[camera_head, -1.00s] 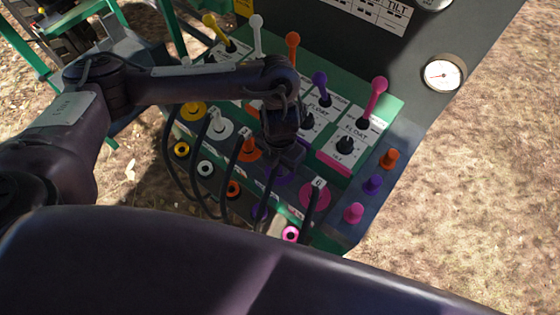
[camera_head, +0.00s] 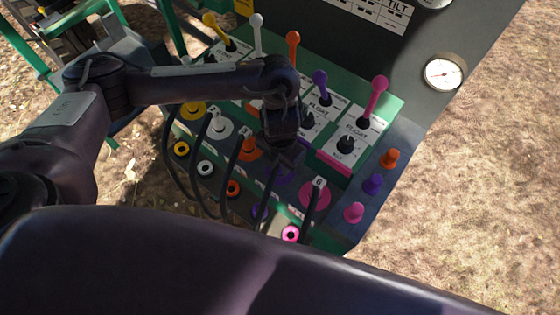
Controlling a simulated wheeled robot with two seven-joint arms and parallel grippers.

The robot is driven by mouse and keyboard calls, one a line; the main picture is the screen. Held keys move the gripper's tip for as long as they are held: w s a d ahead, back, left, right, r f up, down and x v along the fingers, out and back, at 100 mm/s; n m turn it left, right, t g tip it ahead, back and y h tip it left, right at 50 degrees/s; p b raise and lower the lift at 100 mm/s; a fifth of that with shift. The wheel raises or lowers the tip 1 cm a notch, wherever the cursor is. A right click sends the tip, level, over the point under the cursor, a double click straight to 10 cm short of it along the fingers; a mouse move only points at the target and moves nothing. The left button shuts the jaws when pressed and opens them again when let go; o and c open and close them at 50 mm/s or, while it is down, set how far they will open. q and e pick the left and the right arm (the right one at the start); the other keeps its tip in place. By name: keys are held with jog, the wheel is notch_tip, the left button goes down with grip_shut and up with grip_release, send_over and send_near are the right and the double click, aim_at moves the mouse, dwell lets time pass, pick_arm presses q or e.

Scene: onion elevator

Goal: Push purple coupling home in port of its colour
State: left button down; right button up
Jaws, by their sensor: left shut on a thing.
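My left gripper (camera_head: 287,160) points down at the sloped hose panel, in front of the purple port (camera_head: 284,177). The purple port shows only as a purple rim around and below the jaws. The jaws are shut on the purple coupling, which is mostly hidden by the gripper. A dark hose (camera_head: 267,190) runs down from the jaws. I cannot tell how deep the coupling sits in the port. My right gripper is not in view.
Plugged hoses stand close by at the yellow (camera_head: 193,110), white (camera_head: 220,127), orange (camera_head: 249,149) and pink (camera_head: 315,193) ports. Coloured levers, such as the purple lever (camera_head: 320,83), rise behind. Purple, orange and pink caps lie on the right side; a gauge (camera_head: 444,73) is beyond.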

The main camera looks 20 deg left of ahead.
pick_arm(q)
jog(key=shift+f, duration=0.1)
jog(key=c, duration=0.7)
grip_release()
jog(key=shift+r+p, duration=3.4)
jog(key=shift+r, duration=0.25)
jog(key=shift+f, duration=0.1)
